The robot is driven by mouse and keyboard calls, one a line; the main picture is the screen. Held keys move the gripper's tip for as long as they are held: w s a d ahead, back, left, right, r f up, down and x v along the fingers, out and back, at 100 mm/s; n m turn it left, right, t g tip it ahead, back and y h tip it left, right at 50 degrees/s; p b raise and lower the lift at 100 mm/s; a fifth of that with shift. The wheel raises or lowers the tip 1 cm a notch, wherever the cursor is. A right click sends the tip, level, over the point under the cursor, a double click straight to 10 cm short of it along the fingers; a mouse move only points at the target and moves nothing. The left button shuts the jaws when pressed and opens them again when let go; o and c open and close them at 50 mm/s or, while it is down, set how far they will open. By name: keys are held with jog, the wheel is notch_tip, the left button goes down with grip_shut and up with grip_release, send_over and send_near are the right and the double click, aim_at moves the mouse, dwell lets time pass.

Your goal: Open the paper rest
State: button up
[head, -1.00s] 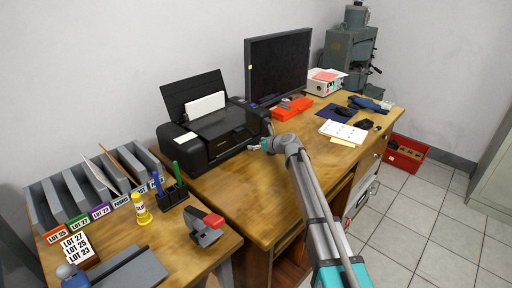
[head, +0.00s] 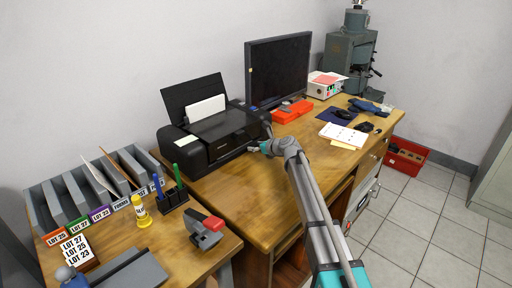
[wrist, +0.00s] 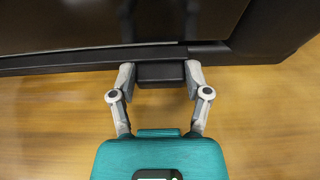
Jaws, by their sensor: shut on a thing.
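The black printer (head: 228,150) stands on the wooden desk, with its rear panel raised and white paper (head: 205,107) in it. In the wrist view the printer's dark front (wrist: 70,25) fills the top. A black tab, seemingly of the paper rest (wrist: 160,73), juts from its lower front edge toward me. My gripper (wrist: 160,77) is shut on this tab, one finger touching each side. In the head view my gripper (head: 257,148) is at the printer's right front, partly hidden by my arm. I see no tray drawn far out.
Bare desk (head: 262,200) lies in front of the printer. A monitor (head: 278,68) and a red-orange case (head: 292,111) stand behind to the right.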

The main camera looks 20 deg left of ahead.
aim_at(266, 159)
jog(key=shift+s+d, duration=0.35)
jog(key=shift+d, duration=0.5)
jog(key=shift+s+d, duration=0.4)
jog(key=shift+d, duration=0.5)
jog(key=shift+s+d, duration=0.35)
jog(key=shift+d, duration=0.5)
jog(key=o, duration=1.3)
jog(key=shift+f, duration=0.1)
jog(key=shift+c, duration=0.2)
jog(key=shift+o, duration=0.4)
jog(key=shift+r, duration=0.2)
